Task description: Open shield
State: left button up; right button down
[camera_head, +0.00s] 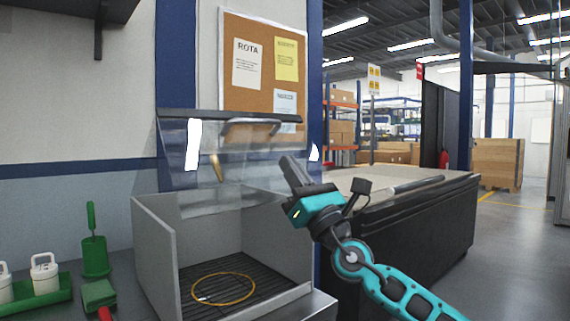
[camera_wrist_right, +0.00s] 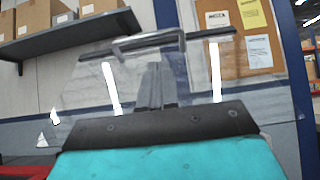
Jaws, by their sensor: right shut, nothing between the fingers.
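The clear shield (camera_head: 240,165) has a dark bar along its top edge and a grey handle (camera_head: 252,122) near that edge. It stands raised above the grey open-fronted box (camera_head: 158,240), and the box front and interior are uncovered. My right gripper (camera_head: 287,162) is shut and empty, to the right of the handle and lower in the picture. In the right wrist view the closed fingers (camera_wrist_right: 155,80) point up toward the handle (camera_wrist_right: 148,45), with the clear panel behind them; contact cannot be told. My left gripper is not in view.
A yellow ring (camera_head: 223,289) lies on the box's black slatted floor. Green holders (camera_head: 95,258) and white containers (camera_head: 44,272) stand on the left. A dark-sided bench (camera_head: 420,225) stands at the right behind my arm. A wall shelf (camera_head: 100,10) hangs upper left.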

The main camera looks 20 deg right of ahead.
jog(key=x, duration=0.8)
jog(key=shift+p, duration=0.35)
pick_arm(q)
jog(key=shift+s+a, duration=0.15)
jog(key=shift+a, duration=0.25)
pick_arm(e)
jog(key=shift+w+r, duration=0.1)
jog(key=shift+r, duration=0.05)
